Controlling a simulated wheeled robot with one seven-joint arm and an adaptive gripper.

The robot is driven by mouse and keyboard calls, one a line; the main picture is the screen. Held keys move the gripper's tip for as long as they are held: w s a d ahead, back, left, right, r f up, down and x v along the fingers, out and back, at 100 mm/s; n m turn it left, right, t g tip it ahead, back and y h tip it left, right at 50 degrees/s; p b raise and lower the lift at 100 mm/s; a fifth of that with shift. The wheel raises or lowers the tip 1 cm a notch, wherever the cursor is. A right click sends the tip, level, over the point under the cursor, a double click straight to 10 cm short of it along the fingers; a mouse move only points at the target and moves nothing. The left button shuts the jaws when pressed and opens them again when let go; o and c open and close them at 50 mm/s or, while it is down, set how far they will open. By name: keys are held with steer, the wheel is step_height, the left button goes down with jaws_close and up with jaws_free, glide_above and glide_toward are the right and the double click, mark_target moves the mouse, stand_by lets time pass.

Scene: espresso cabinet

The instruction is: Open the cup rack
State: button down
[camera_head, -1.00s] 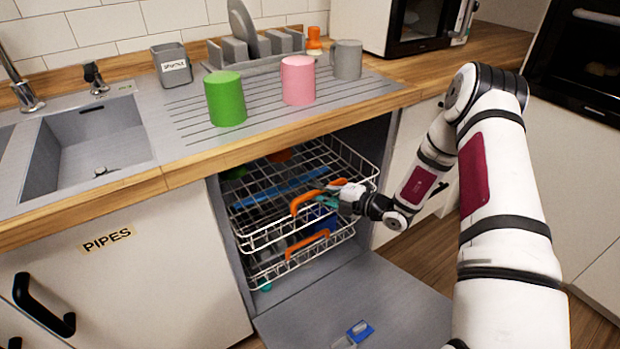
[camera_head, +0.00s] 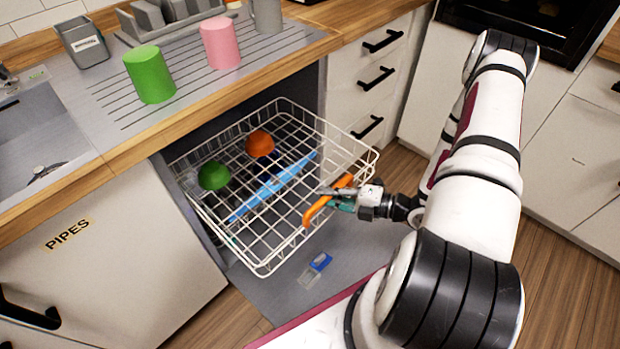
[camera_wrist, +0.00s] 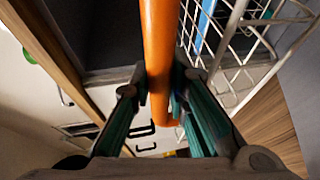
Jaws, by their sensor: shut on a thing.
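The cup rack (camera_head: 262,262) is a white wire basket, pulled out of the dishwasher over its lowered door. Its orange handle (camera_head: 326,203) is on the front side. My gripper (camera_head: 338,197) is shut on this handle. In the wrist view the orange bar (camera_wrist: 160,60) runs between the two fingers of my gripper (camera_wrist: 160,92).
The dishwasher door (camera_head: 350,238) lies open, with a small blue and grey piece (camera_head: 317,268) on it. A green cup (camera_head: 150,74) and a pink cup (camera_head: 220,42) stand on the counter above. A drawer front (camera_head: 375,78) is right of the opening.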

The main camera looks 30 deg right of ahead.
steer(key=shift+s+d, duration=0.25)
steer(key=shift+s, duration=0.55)
steer(key=shift+s+d, duration=0.3)
steer(key=shift+s, duration=0.45)
steer(key=shift+s+d, duration=0.25)
steer(key=shift+s, duration=0.55)
steer(key=c, duration=1.5)
jaws_free()
steer(key=shift+c, duration=0.2)
steer(key=v, duration=1.2)
